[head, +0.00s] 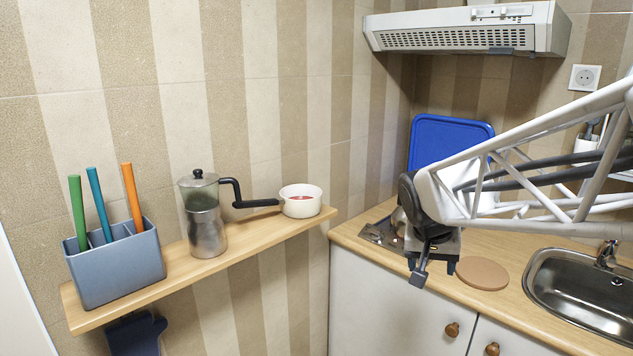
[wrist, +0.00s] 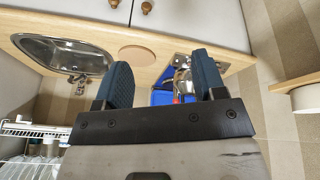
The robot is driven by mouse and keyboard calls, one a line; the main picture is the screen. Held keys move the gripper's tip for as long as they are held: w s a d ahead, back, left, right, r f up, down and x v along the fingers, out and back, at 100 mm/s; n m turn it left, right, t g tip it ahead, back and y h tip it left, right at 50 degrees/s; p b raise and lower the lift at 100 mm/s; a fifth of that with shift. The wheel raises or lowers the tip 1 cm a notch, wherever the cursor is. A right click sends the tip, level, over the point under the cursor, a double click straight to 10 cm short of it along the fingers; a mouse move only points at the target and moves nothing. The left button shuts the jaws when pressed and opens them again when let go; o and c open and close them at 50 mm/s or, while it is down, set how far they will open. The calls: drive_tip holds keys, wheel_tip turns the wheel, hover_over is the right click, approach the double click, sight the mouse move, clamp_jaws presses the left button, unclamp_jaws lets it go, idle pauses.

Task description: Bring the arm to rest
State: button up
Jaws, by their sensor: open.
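My gripper (head: 434,272) hangs in front of the hob at the counter's left end, with its fingers pointing down. In the wrist view my gripper (wrist: 164,70) has its two blue fingers wide apart, with nothing between them. A blue panel (head: 450,140), apparently the hob lid, stands upright against the back wall behind the hob. The hob (head: 376,234) is largely hidden by my gripper and arm in the head view. A shiny metal pot (wrist: 182,80) on it shows partly between the fingers in the wrist view.
A round wooden board (head: 482,273) lies between hob and sink (head: 590,290). A hood (head: 465,30) hangs above. The left wall shelf (head: 255,243) holds a grey-blue holder (head: 118,270), a moka pot (head: 206,225) and a white pan (head: 301,202). A dish rack (wrist: 35,130) shows in the wrist view.

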drive_tip(key=s+a+f+n+y, duration=0.1)
drive_tip(key=s+a, duration=0.1)
drive_tip(key=s, duration=0.9)
drive_tip(key=s+a+f+n+y, duration=0.1)
drive_tip(key=s+a+f+n, duration=0.1)
drive_tip(key=s, duration=0.9)
drive_tip(key=shift+n+g, duration=0.3)
